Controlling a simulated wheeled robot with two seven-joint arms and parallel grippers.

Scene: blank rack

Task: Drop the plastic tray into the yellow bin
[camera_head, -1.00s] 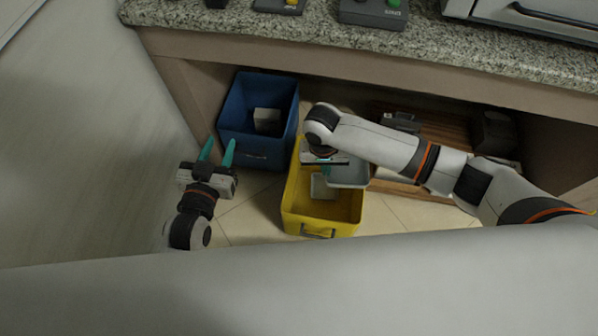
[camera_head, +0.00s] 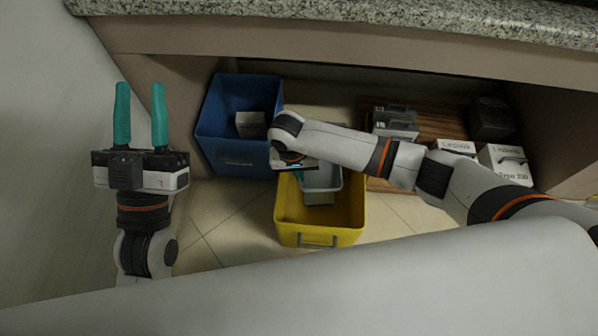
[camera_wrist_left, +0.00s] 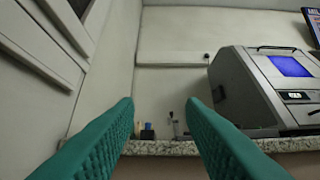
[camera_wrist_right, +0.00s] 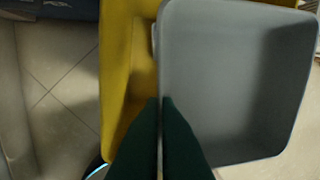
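The plastic tray (camera_head: 323,179) is grey and open. In the head view it is over the back part of the yellow bin (camera_head: 340,239), partly hidden by my right arm. My right gripper (camera_head: 297,172) is shut on the tray's wall. The right wrist view shows its two fingers (camera_wrist_right: 161,101) together on the edge of the tray (camera_wrist_right: 230,70), with the yellow bin (camera_wrist_right: 128,60) below and to the left. How high the tray is above the bin is hard to tell. My left gripper (camera_head: 140,90) is open, empty and raised at the left.
A blue bin (camera_head: 222,155) with a pale box (camera_head: 251,124) in it stands left of the yellow bin. White boxes (camera_head: 503,162) and a brown board (camera_head: 440,122) lie at the right under the granite counter (camera_head: 330,18).

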